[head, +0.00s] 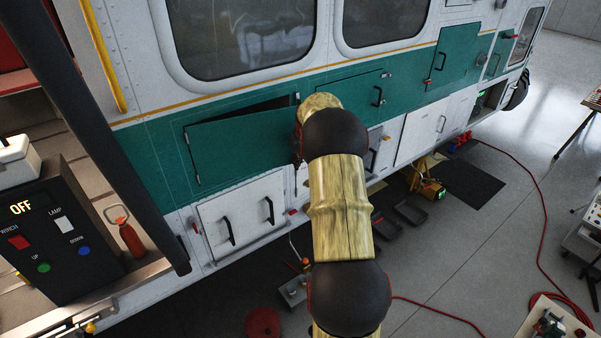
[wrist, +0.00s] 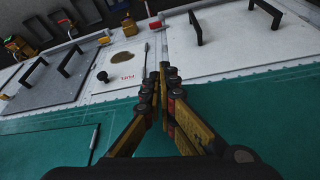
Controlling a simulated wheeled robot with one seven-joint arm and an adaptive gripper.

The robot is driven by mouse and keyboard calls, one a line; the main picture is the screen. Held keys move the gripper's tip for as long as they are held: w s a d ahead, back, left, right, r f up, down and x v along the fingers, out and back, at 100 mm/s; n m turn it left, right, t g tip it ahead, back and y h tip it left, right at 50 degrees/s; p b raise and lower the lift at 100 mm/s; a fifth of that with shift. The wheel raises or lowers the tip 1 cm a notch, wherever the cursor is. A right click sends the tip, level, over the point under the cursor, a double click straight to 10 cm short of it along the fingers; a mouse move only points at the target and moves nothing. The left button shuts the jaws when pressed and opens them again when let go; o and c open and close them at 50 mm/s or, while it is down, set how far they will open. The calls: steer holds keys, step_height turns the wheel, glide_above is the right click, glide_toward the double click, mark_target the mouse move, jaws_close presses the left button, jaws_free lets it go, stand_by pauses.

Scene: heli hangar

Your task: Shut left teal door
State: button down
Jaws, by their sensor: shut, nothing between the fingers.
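The left teal door (head: 240,143) is on the side of the white and teal vehicle in the head view. It stands ajar, with a dark wedge-shaped gap along its top edge. My arm covers the area just past its right end, and my gripper is mostly hidden behind the arm there. In the wrist view my gripper (wrist: 164,72) is shut and empty, its fingertips together over the white lower panelling. Teal surface (wrist: 50,130) fills the lower part of that view; I cannot tell which part of it is the door. Contact with the door cannot be told.
Another teal door (head: 350,95) with a black handle is right of my arm and looks shut. White lower doors (head: 240,215) with black handles sit below. A black control box (head: 55,230) and a dark post are at the left. Open grey floor (head: 480,230) with a red hose lies right.

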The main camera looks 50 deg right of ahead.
steer(key=w+d+n+y+p, duration=0.1)
steer(key=w+d+n, duration=0.2)
steer(key=w, duration=0.5)
steer(key=shift+d, duration=0.6)
steer(key=shift+w+r, duration=0.1)
steer(key=shift+r, duration=0.15)
